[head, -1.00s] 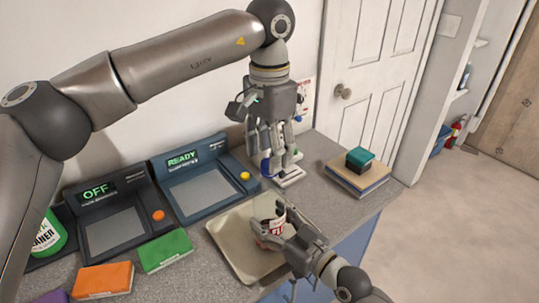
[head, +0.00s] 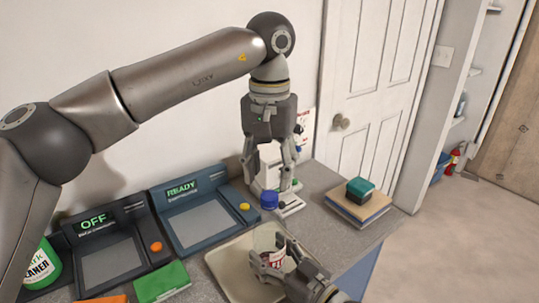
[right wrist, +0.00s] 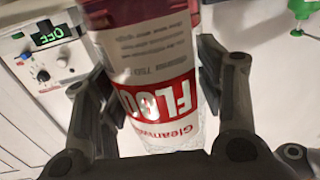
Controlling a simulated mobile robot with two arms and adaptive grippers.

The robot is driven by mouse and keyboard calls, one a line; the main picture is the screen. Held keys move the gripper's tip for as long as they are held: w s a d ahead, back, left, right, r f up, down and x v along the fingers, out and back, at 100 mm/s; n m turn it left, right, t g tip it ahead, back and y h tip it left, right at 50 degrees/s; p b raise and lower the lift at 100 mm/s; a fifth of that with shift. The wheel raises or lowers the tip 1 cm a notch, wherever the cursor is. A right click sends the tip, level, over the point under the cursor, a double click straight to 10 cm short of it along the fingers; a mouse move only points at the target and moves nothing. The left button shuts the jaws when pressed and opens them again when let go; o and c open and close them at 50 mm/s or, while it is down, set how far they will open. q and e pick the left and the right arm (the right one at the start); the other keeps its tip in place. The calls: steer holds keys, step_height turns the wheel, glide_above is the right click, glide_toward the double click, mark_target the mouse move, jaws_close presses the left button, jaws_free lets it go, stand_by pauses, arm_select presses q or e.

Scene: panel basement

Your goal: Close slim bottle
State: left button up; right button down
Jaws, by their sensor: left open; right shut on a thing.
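A bottle (head: 272,257) with a white and red label stands over the tray, in my right gripper (head: 284,268). The right wrist view shows the bottle (right wrist: 150,75) large between the fingers, with pinkish contents and letters "FLOO". Its mouth is too small to make out. A blue cap-like piece (head: 269,201) sits at the back of the counter, behind the tray. My left gripper (head: 268,177) points down just above the blue piece, fingers spread, with nothing seen between them.
A beige tray (head: 222,272) lies under the bottle. Two panel devices (head: 104,250) (head: 196,208) stand to its left, with green (head: 161,281) and orange boxes in front. A white stand (head: 290,207) is beside the blue piece. Stacked books (head: 358,204) lie right. A cleaner bottle (head: 42,266) is far left.

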arm_select(q)
steer(key=n, duration=0.3)
steer(key=shift+r, duration=0.1)
steer(key=n, duration=0.5)
steer(key=shift+r, duration=0.1)
steer(key=n, duration=0.6)
steer(key=shift+r+n, duration=0.2)
steer(key=shift+n, duration=0.1)
steer(key=n, duration=0.4)
steer(key=shift+r+n, duration=0.1)
steer(key=shift+n, duration=0.3)
steer(key=n, duration=0.3)
steer(key=shift+r, duration=0.1)
steer(key=n, duration=0.6)
steer(key=shift+r, duration=0.15)
steer(key=n, duration=0.6)
steer(key=shift+r+n, duration=0.2)
steer(key=shift+n, duration=0.1)
steer(key=n, duration=0.4)
steer(key=shift+r+n, duration=0.15)
steer(key=shift+n, duration=0.25)
steer(key=n, duration=0.6)
steer(key=shift+r, duration=0.2)
steer(key=n, duration=0.6)
steer(key=shift+r, duration=0.15)
